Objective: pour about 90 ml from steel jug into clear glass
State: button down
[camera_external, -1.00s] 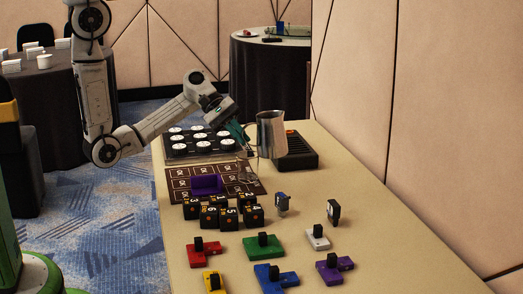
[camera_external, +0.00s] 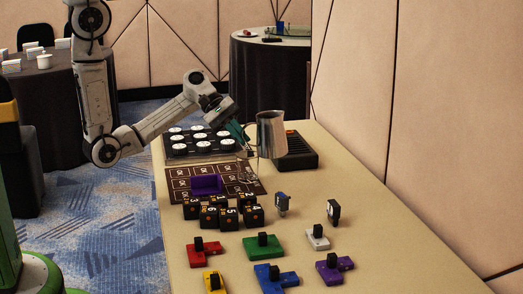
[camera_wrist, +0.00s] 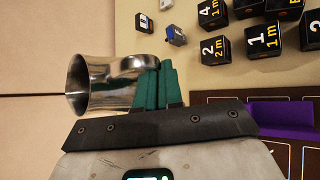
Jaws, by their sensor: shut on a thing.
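The steel jug (camera_external: 271,135) is held above the back of the table, nearly upright in the external view. My gripper (camera_external: 244,137) has green fingers and is shut at the jug's handle side. In the wrist view the jug (camera_wrist: 108,84) lies left of my green fingers (camera_wrist: 160,86), its wide open mouth facing left; the fingers hide the grip on the handle. The clear glass (camera_external: 246,172) shows only faintly below the gripper and left of the jug, at the mat's right edge. Its contents and the jug's contents cannot be made out.
A black tray with round white discs (camera_external: 195,141) and a black slotted box (camera_external: 299,152) stand behind. A purple block (camera_external: 206,185) lies on the dark mat (camera_external: 180,184). Several numbered black cubes (camera_external: 218,214) and coloured pieces (camera_external: 263,245) stand in front. The table's right side is clear.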

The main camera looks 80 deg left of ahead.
aim_at(246, 126)
jog(key=shift+r, duration=0.15)
jog(key=shift+r, duration=2.2)
jog(key=s+d+f+n+t+y+p, duration=0.35)
jog(key=f+n+y+p, duration=0.2)
jog(key=n+p, duration=0.2)
jog(key=s+d+r+n+y+p, duration=0.1)
jog(key=d+r+n+y+p, duration=0.3)
jog(key=d+r+n, duration=0.15)
notch_tip(246, 126, down, 11)
jog(key=shift+m+b, duration=0.3)
